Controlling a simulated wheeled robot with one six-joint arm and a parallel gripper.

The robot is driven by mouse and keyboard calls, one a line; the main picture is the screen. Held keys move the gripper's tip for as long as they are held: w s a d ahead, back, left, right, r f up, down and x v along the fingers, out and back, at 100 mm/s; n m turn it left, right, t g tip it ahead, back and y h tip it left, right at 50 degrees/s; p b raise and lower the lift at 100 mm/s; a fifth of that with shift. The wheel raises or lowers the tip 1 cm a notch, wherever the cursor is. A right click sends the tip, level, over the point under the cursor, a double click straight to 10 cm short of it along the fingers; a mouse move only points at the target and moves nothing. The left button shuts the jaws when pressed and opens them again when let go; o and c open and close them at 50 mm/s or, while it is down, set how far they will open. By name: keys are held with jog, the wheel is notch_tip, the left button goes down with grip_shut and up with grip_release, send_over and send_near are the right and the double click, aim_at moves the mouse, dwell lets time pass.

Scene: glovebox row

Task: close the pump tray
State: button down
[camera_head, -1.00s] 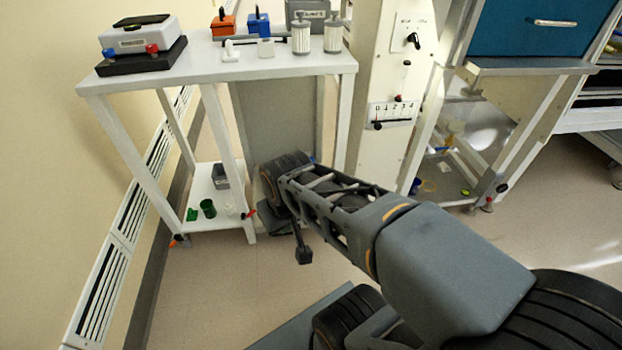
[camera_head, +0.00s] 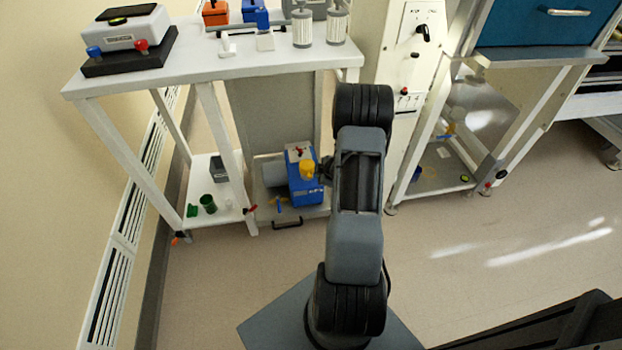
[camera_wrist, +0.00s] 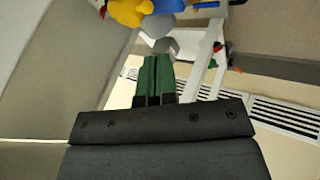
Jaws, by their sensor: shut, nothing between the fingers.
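The pump tray (camera_head: 262,220) is low under the white table, with a black handle (camera_head: 287,223) at its front edge. A blue pump (camera_head: 305,190) with a yellow part (camera_head: 307,169) stands on it, beside a grey cylinder. In the wrist view, the pump's yellow part (camera_wrist: 130,11) shows at the top, cut off by the frame edge. My gripper (camera_wrist: 154,60) has its green fingers together and empty, apart from the pump in that picture. In the head view my arm hides most of the gripper. The tray's right side is partly hidden by my arm.
The white table (camera_head: 210,66) carries a grey device (camera_head: 135,28) and several small items. Its lower shelf holds a green cup (camera_head: 208,204). A control column (camera_head: 410,80) stands right of the table. Open floor (camera_head: 500,240) lies to the right.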

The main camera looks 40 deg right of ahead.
jog(key=w+d+f+y+b, duration=0.1)
jog(key=w+f+b, duration=0.3)
jog(key=w+f, duration=0.4)
jog(key=shift+f+n, duration=0.4)
jog(key=shift+f, duration=1.2)
